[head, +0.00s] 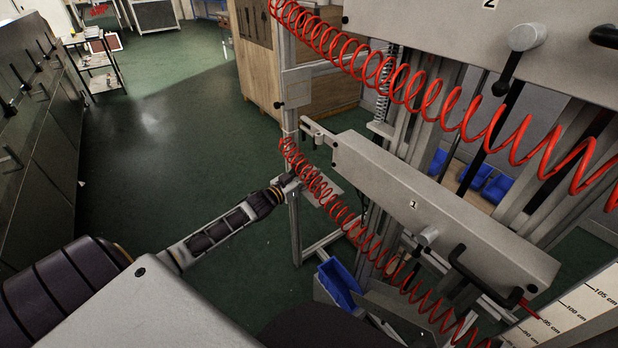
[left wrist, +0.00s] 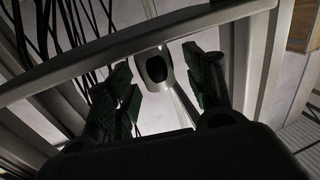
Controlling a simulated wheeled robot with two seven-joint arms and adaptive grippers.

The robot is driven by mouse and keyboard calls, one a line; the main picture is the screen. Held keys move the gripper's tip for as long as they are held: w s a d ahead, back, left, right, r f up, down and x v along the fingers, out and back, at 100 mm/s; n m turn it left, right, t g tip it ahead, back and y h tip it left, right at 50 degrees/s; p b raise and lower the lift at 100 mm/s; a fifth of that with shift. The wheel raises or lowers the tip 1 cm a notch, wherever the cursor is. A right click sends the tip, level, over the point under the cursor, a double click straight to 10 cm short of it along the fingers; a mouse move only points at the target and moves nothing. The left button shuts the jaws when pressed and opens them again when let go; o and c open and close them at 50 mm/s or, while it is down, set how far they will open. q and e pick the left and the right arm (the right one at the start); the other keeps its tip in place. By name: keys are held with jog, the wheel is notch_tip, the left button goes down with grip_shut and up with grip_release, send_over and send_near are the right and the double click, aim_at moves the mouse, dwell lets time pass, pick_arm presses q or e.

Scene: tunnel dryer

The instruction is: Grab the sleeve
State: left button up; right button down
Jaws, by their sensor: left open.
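In the left wrist view a short pale grey tube with a dark round opening (left wrist: 153,66), which looks like the sleeve, shows between the fingers of my left gripper (left wrist: 158,72). The fingers are apart, one on each side of it. I see no clear contact, and I cannot tell how deep it sits between them. In the head view my left gripper (head: 289,183) is beside a thin metal post, near a small grey plate (head: 327,190). The sleeve cannot be made out there. My right gripper is not in view.
Red coiled hoses (head: 318,186) hang close to the right of my left gripper. A blue bin (head: 338,284) sits low. The green floor (head: 150,150) at left is clear.

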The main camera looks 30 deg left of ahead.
pick_arm(q)
jog(key=shift+w+d, duration=0.1)
jog(key=shift+w, duration=0.35)
jog(key=c, duration=1)
